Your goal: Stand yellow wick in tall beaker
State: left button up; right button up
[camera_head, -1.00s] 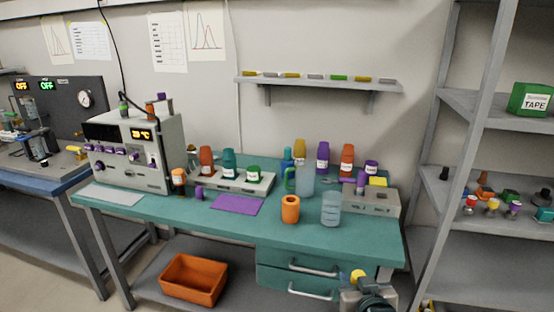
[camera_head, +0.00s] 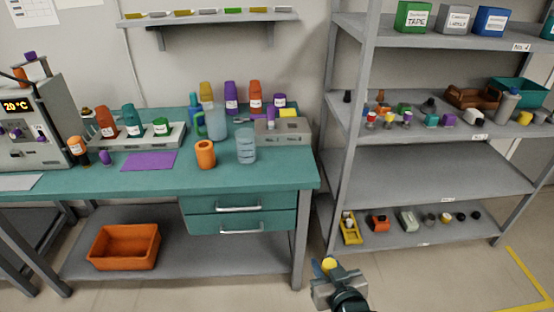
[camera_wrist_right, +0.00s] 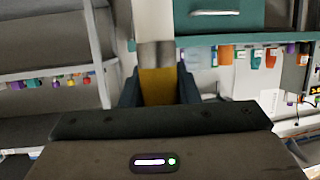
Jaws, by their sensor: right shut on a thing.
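My right gripper (camera_head: 328,272) is low in front of the desk, off its front right corner. It is shut on the yellow wick (camera_head: 329,264), whose yellow end shows at the jaws. The wick also shows in the right wrist view (camera_wrist_right: 158,88), between the dark fingers. Two clear, bluish vessels stand upright on the green desktop: a taller one (camera_head: 215,122) at the back and a beaker with marks (camera_head: 246,147) nearer the front. I cannot tell surely which is the tall beaker. My left gripper is out of view.
An orange cup (camera_head: 205,155) stands left of the front beaker. Coloured bottles and a grey box (camera_head: 290,132) are behind. A purple mat (camera_head: 148,162) lies left. A grey shelf unit (camera_head: 440,170) stands right of the desk. The floor between is clear.

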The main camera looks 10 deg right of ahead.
aim_at(247, 158)
jog(key=i+j+z, duration=0.25)
jog(key=j+z, duration=0.2)
jog(key=j, duration=0.2)
jog(key=i+j+z, duration=0.25)
jog(key=j+z, duration=0.2)
jog(key=j, duration=0.25)
